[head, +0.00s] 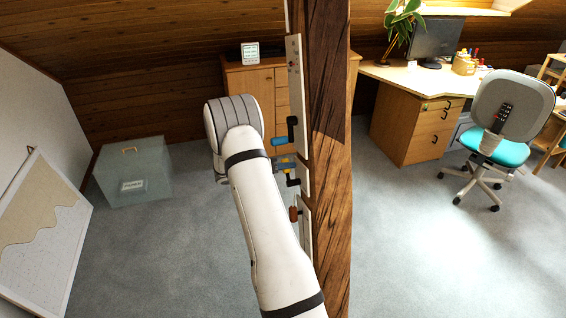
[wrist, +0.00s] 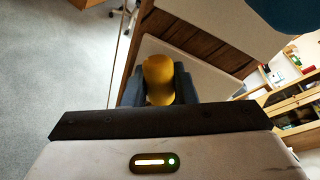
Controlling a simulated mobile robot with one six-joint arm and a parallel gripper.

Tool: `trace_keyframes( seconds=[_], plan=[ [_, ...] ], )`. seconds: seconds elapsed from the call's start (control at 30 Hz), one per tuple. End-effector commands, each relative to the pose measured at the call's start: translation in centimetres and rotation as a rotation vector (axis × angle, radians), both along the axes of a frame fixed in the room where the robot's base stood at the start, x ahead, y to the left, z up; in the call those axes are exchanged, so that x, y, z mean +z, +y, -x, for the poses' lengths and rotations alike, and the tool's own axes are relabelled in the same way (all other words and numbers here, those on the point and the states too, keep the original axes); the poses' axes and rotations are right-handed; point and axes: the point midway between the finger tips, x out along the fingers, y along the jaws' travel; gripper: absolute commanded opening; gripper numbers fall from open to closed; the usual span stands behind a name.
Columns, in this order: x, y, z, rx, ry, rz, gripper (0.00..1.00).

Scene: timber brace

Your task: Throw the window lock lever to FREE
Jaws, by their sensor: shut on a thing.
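A timber post (head: 331,150) carries narrow light plates (head: 295,75) with several levers. My gripper (wrist: 156,88) is shut on a yellow lever handle (wrist: 158,72), with a dark jaw on each side of it. In the head view the gripper (head: 287,164) is at the middle lever, beside the post, partly hidden by my arm. A blue-handled lever (head: 279,141) sits just above it, and a red-brown-handled lever (head: 294,214) sits below. The lettering on the plates is too small to read, so I cannot tell which lever is the window lock or its setting.
The blue handle (wrist: 288,12) is close to the gripper at the wrist view's upper right. A wooden cabinet (head: 252,84) stands behind the post, and a grey box (head: 133,172) is on the left. A desk (head: 410,125) and office chair (head: 505,125) stand right. The carpet between is clear.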

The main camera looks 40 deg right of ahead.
Motion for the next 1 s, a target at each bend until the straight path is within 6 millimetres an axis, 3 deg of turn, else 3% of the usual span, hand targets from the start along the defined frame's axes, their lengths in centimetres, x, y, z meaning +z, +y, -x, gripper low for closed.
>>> trace_keyframes(
  seconds=[0.4,0.9,0.93,1.0],
  plan=[
    [-0.25,-0.37,-0.81,-0.001,0.14,-0.049,0.0],
    [-0.43,-0.3,-0.89,0.003,0.158,-0.055,0.0],
    [-0.43,-0.29,-0.9,0.003,0.158,-0.055,0.27],
    [-0.48,-0.25,-0.87,0.003,0.158,-0.055,0.32]
  ],
)
